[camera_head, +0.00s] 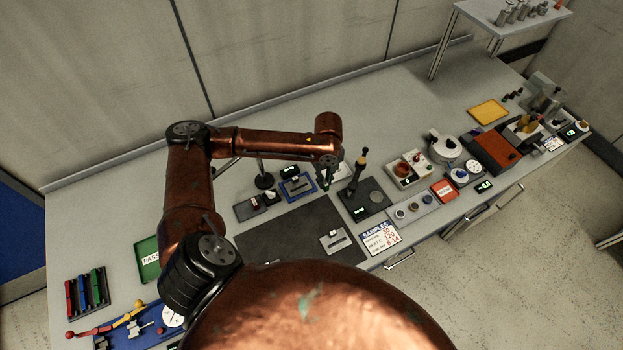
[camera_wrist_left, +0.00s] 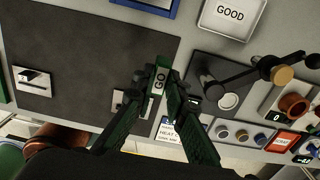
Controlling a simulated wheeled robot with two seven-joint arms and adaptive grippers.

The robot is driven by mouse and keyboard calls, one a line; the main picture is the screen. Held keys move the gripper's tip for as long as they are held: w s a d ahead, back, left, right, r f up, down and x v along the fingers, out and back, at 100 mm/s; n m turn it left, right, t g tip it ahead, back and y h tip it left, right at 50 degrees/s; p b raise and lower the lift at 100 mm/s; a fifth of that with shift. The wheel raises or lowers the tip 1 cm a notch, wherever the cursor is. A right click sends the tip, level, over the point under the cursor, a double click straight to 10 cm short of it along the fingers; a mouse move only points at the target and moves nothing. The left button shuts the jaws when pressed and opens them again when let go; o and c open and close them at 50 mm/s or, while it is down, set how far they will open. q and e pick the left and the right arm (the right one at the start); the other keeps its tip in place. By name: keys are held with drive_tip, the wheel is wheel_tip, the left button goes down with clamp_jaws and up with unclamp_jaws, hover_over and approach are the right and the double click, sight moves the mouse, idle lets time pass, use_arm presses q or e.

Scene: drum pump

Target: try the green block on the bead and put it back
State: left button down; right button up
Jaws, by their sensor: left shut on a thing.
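My left gripper (camera_wrist_left: 168,88) is shut on the green block (camera_wrist_left: 158,79), which has a white label reading GO. In the head view the left gripper (camera_head: 327,178) hangs at the end of the arm, near the back right corner of the dark mat (camera_head: 285,233). A small metal piece (camera_head: 335,240) with a raised bar lies on the mat. In the wrist view this piece (camera_wrist_left: 123,101) is partly hidden behind the block and finger; I cannot tell a bead on it. The block appears apart from it. A similar piece (camera_wrist_left: 33,80) lies further left. My right gripper is not in view.
A black stand with an upright post (camera_head: 358,175) is just right of the gripper. The white GOOD tray (camera_wrist_left: 232,16) lies behind it. A SAMPLES card (camera_head: 379,237) lies at the front edge. The rack of coloured bars (camera_head: 88,291) and the green tray (camera_head: 149,259) are far left.

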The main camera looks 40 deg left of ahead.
use_arm(q)
drive_tip(key=d+r+p, duration=0.1)
drive_tip(key=r+p, duration=0.1)
drive_tip(key=d+r+p, duration=0.1)
drive_tip(key=r+p, duration=0.1)
drive_tip(key=shift+d+r, duration=0.1)
drive_tip(key=shift+d, duration=0.1)
idle(0.6)
drive_tip(key=s+d+f+n+b, duration=0.1)
drive_tip(key=s+d+n+b, duration=0.2)
drive_tip(key=n+b, duration=0.4)
drive_tip(key=s+d+f+n+b, duration=0.2)
drive_tip(key=s+d+n+b, duration=0.2)
drive_tip(key=n, duration=1.2)
drive_tip(key=b, duration=0.3)
drive_tip(key=shift+s+d, duration=0.25)
drive_tip(key=shift+s, duration=0.15)
